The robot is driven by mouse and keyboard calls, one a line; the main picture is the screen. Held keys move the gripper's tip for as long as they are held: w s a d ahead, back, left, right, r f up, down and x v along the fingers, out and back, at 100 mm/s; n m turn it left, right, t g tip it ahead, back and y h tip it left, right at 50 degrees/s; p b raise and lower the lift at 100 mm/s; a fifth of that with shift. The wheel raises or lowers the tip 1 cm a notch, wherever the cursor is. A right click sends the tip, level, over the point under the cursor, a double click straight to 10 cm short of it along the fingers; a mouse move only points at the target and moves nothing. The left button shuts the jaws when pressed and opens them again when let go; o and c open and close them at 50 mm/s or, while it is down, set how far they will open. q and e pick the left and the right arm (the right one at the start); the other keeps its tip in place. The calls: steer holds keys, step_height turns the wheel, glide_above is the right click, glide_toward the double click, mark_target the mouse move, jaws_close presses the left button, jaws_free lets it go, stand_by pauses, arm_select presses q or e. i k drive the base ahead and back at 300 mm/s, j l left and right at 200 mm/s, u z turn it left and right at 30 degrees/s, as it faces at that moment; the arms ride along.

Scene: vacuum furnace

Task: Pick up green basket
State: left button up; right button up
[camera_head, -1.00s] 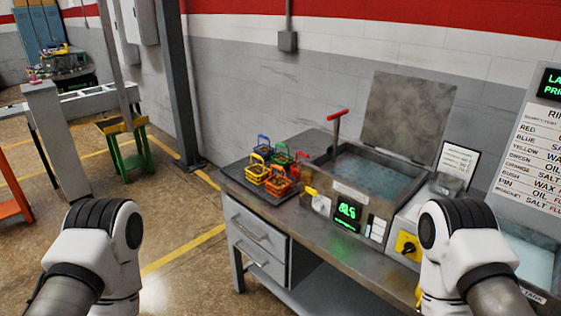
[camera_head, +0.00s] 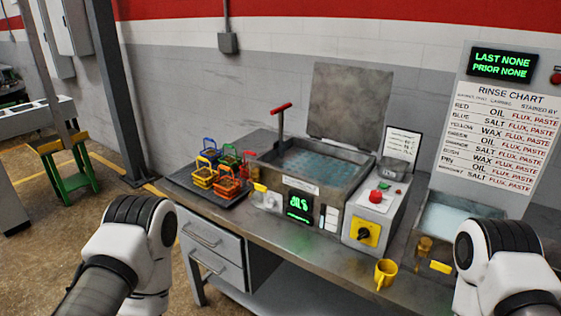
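The green basket (camera_head: 229,155) stands on a dark tray (camera_head: 178,177) at the left end of the workbench. It is at the back of a tight cluster, partly hidden behind the orange basket (camera_head: 227,186). The blue basket (camera_head: 209,155) is to its left and a red one (camera_head: 246,168) to its right. The yellow basket (camera_head: 204,178) is in front, to the left. Only links of my two arms show, at the lower left and lower right. Both grippers are out of view.
A tank (camera_head: 317,165) with a raised lid and a red-handled lever (camera_head: 281,120) stands right of the tray. A yellow mug (camera_head: 385,273) is near the bench's front edge. A rinse chart (camera_head: 508,125) stands at the right.

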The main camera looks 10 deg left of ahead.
mark_target(234, 163)
steer(key=i+j+z, duration=0.15)
steer(key=j+z, duration=0.25)
steer(key=j, duration=0.15)
steer(key=i+j+z, duration=0.1)
steer(key=j+z, duration=0.3)
steer(key=j, duration=0.2)
steer(key=j+z, duration=0.4)
steer(key=j, duration=0.15)
